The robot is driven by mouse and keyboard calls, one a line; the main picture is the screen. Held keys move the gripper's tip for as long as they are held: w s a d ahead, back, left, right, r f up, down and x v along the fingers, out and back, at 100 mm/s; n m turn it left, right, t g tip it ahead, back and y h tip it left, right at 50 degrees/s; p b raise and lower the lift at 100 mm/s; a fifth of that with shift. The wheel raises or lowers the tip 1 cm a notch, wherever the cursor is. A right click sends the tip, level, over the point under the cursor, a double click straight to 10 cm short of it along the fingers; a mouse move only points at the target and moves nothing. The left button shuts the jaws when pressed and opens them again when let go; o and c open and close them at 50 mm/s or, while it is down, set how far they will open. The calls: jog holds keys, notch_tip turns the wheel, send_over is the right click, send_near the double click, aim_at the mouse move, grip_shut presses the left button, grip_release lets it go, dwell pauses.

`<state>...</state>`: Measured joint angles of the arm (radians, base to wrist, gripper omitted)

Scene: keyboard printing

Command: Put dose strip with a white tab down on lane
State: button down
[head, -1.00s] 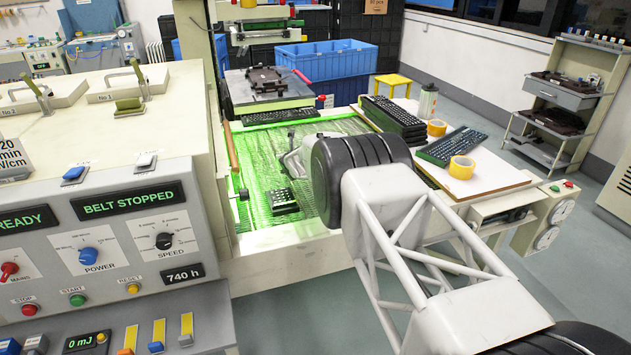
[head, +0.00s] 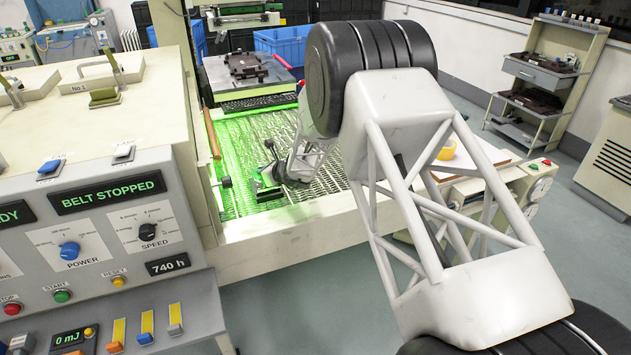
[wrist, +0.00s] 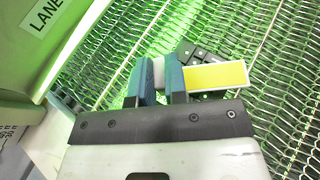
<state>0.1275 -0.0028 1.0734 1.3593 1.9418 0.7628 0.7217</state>
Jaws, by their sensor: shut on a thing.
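My gripper (wrist: 160,78) has two blue fingers shut on the white tab of the dose strip (wrist: 217,76). The strip's yellow face points right from the fingers in the wrist view. It is over the green-lit wire-mesh belt (wrist: 285,105); whether it touches the belt I cannot tell. A white label reading "LANE" (wrist: 43,15) is at the upper left of the wrist view, its end cut off. In the head view my gripper (head: 272,174) is low over the belt (head: 235,155), and the strip is too small to make out.
A dark block (wrist: 197,54) lies on the belt just behind the strip. The control panel, its display reading "BELT STOPPED" (head: 108,192), stands left of the belt. A press with a dark plate (head: 247,66) is at the back.

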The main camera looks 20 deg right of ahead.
jog(key=s+a+n+g+y, duration=0.2)
jog(key=s+a+n+g, duration=0.1)
jog(key=s, duration=0.8)
jog(key=s+a+n+g+y, duration=0.2)
jog(key=s+a+n, duration=0.1)
jog(key=s, duration=0.8)
jog(key=shift+f+g, duration=0.2)
jog(key=shift+g, duration=0.2)
jog(key=shift+a, duration=0.1)
jog(key=w, duration=0.5)
jog(key=w+a+f, duration=0.1)
jog(key=w, duration=1)
jog(key=shift+a+f, duration=0.25)
jog(key=shift+f, duration=0.05)
jog(key=shift+y, duration=0.3)
jog(key=shift+f, duration=1.7)
jog(key=shift+s+f, duration=0.1)
